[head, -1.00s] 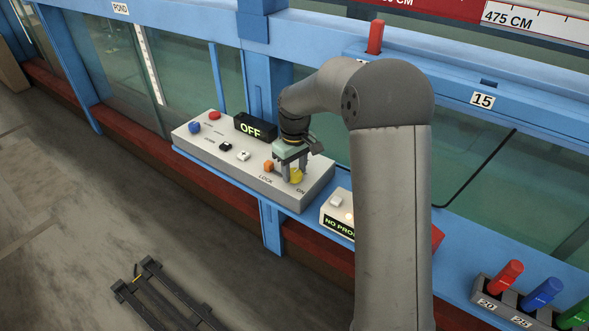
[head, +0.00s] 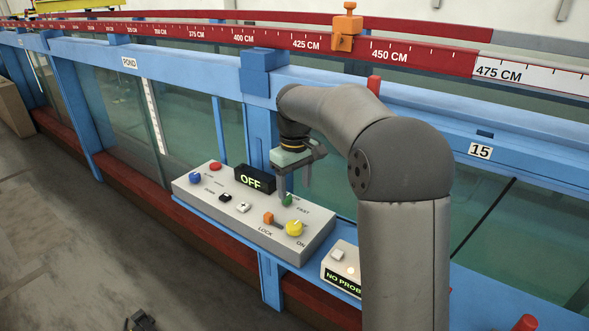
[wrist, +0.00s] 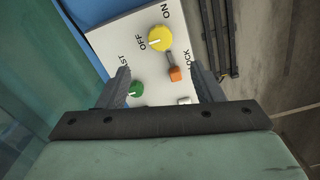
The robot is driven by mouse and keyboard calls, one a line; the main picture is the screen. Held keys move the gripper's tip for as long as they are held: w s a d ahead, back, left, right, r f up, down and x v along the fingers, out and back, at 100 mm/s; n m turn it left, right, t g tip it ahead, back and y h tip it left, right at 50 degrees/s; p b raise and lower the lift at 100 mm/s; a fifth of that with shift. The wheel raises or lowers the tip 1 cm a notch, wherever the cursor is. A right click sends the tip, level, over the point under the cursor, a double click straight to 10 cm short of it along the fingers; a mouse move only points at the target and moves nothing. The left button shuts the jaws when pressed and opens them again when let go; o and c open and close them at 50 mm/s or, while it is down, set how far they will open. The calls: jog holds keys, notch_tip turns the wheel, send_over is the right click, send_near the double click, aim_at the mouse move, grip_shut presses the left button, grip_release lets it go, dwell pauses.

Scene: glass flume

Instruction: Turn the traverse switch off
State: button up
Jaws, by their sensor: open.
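The control box (head: 222,212) sits on the blue ledge, and its display (head: 254,179) reads OFF. A yellow knob (head: 294,228) is at the box's right end. In the wrist view, the yellow knob (wrist: 162,38) lies between the printed words OFF and ON, and its white mark points toward OFF. My gripper (head: 293,188) is open and empty, above the box's rear edge near the green knob (head: 287,201). It is clear of the yellow knob. The wrist view shows nothing held between the fingers (wrist: 160,72).
An orange lever (head: 269,218) marked LOCK stands beside the yellow knob. Red (head: 215,166) and blue (head: 195,178) buttons are at the left. A smaller box (head: 343,262) stands to the right. The glass flume wall (head: 185,118) rises behind.

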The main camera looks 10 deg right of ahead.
notch_tip(320, 180, up, 5)
jog(key=shift+f, duration=0.1)
dwell(0.4)
jog(key=s+f+m, duration=0.2)
jog(key=s+f, duration=0.2)
jog(key=s, duration=0.6)
jog(key=s+f+m, duration=0.1)
jog(key=s+f, duration=0.3)
jog(key=s, duration=0.7)
jog(key=s+f+m, duration=0.2)
jog(key=s+f, duration=0.3)
jog(key=s, duration=0.6)
jog(key=shift+s+a+m+t, duration=0.25)
jog(key=shift+m+t, duration=0.05)
